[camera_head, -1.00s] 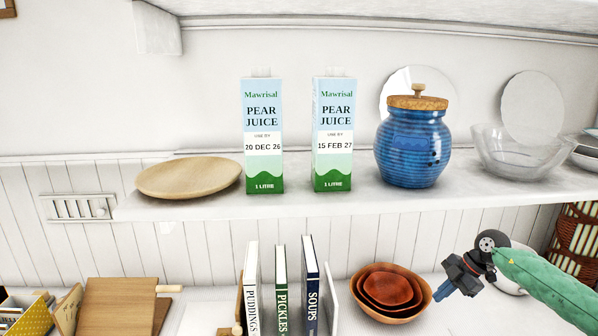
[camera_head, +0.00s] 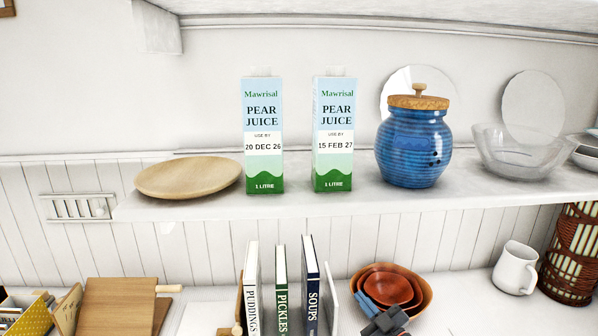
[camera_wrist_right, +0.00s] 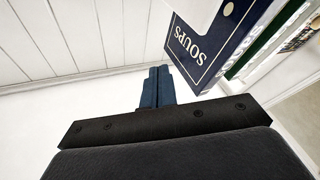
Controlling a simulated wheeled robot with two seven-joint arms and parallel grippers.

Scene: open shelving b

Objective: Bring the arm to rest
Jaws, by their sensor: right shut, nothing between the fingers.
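My right gripper (camera_head: 372,307) shows at the bottom of the head view, in front of the nested wooden bowls (camera_head: 392,287). Its blue fingers are together with nothing between them, and the right wrist view also shows the closed fingers (camera_wrist_right: 160,85). The arm behind it is cut off by the lower edge of the head view. In the right wrist view the navy SOUPS book (camera_wrist_right: 205,45) stands just beyond and to the right of the fingers. My left gripper is not in view.
The upper shelf (camera_head: 330,203) holds a wooden plate (camera_head: 189,177), two pear juice cartons (camera_head: 263,135) (camera_head: 334,135), a blue jar (camera_head: 412,148) and a glass bowl (camera_head: 507,150). Below stand upright books (camera_head: 281,290), a white mug (camera_head: 515,268) and a wicker vase (camera_head: 573,255). The counter between bowls and mug is clear.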

